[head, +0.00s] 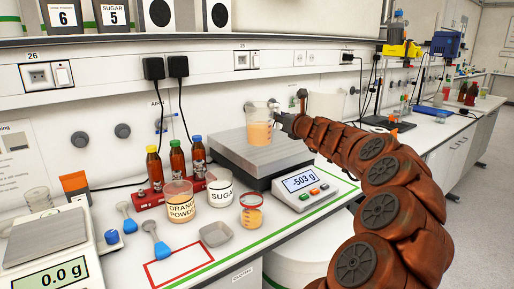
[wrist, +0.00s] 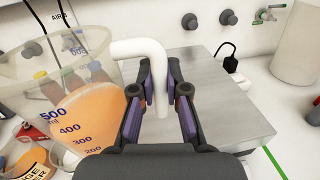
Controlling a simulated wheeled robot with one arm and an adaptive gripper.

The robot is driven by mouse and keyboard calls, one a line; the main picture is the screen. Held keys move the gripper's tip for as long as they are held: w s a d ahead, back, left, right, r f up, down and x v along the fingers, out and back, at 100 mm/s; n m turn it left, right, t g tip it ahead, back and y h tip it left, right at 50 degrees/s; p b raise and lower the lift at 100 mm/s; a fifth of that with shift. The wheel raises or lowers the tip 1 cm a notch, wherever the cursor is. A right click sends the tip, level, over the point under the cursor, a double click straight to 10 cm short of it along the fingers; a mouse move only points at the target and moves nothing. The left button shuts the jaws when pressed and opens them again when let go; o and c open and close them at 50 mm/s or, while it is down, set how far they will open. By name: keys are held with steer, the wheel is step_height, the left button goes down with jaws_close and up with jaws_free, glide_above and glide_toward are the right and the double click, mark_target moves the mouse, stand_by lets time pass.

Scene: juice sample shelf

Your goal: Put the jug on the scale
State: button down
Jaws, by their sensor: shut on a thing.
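The jug (head: 258,132) is a clear measuring jug with orange liquid inside. In the wrist view the jug (wrist: 75,125) shows large at the left, with its blue volume marks and white handle (wrist: 146,48). My gripper (head: 284,121) is shut on the handle; in the wrist view its fingers (wrist: 160,88) stand on both sides of it. The scale has a grey metal plate (head: 262,158) and a display (head: 299,181) reading -503 g. The jug appears over the back part of the plate. I cannot tell whether its base touches the plate.
A second scale (head: 45,240) reads 0.0 g. The plate's front is bare.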

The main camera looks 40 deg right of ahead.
steer(key=shift+w+f+b, duration=0.15)
steer(key=shift+f+b, duration=0.25)
steer(key=shift+f, duration=0.2)
steer(key=shift+w+f+b, duration=0.15)
steer(key=shift+f+b, duration=0.2)
steer(key=shift+f, duration=0.2)
steer(key=w+d+p, duration=0.2)
steer(key=w+d, duration=0.2)
steer(key=d, duration=0.2)
steer(key=w+d+f+p, duration=0.1)
steer(key=w+d, duration=0.3)
steer(key=d, duration=0.3)
steer(key=shift+w+f+p, duration=0.2)
steer(key=shift+w+p, duration=0.1)
steer(key=shift+p, duration=0.05)
steer(key=shift+w+d+f+b, duration=0.15)
steer(key=shift+f+b, duration=0.15)
steer(key=shift+f, duration=1.45)
steer(key=shift+f, duration=0.1)
steer(key=c, duration=1.2)
jaws_free()
steer(key=shift+s+a+b, duration=0.3)
steer(key=shift+s+a, duration=0.05)
steer(key=shift+s, duration=1.65)
steer(key=shift+s+a+b, duration=0.3)
steer(key=shift+s, duration=1.7)
steer(key=shift+s+a+b, duration=0.3)
steer(key=shift+s+a, duration=0.05)
steer(key=shift+s, duration=1.65)
